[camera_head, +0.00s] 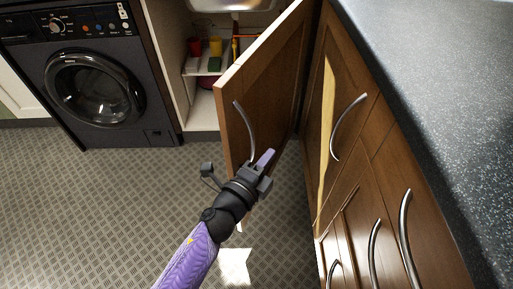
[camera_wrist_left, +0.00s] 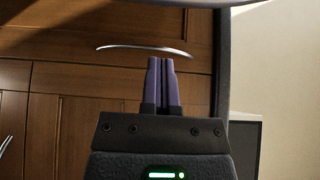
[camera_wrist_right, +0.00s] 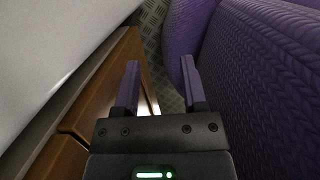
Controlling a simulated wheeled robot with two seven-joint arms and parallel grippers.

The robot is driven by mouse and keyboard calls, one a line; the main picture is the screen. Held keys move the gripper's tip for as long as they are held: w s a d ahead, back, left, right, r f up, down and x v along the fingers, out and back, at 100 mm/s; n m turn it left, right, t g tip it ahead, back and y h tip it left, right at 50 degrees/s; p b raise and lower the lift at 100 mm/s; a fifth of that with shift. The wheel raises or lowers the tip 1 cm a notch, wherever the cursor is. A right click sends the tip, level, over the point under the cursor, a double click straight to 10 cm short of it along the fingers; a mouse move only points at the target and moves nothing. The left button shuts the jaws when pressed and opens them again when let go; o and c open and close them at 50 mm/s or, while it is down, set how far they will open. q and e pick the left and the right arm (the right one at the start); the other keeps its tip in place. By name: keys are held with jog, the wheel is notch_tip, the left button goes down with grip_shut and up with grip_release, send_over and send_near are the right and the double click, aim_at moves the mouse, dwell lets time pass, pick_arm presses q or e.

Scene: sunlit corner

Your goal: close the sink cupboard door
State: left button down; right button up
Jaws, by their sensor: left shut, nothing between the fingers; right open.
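The sink cupboard door (camera_head: 270,85) is brown wood and stands wide open, swung out from the cupboard below the sink (camera_head: 232,4). Its curved metal handle (camera_head: 245,125) is on the face toward me. My left gripper (camera_head: 266,158) is shut and empty, in front of the lower part of the door near the handle's lower end. I cannot tell whether it touches the door. In the left wrist view its purple fingers (camera_wrist_left: 161,82) are together before wooden fronts and a metal handle (camera_wrist_left: 148,48). My right gripper (camera_wrist_right: 160,82) is open and empty, beside a wooden front (camera_wrist_right: 105,90).
Inside the cupboard are a red cup (camera_head: 195,46), a yellow cup (camera_head: 215,46) and a green item (camera_head: 214,64). A dark washing machine (camera_head: 95,90) stands left. Closed fronts with handles (camera_head: 348,125) line the right, under a speckled worktop (camera_head: 430,80). The floor (camera_head: 110,200) is clear.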

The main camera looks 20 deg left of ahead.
pick_arm(q)
jog(key=w+a, duration=0.2)
jog(key=a, duration=0.1)
jog(key=shift+w, duration=0.3)
jog(key=shift+a, duration=0.1)
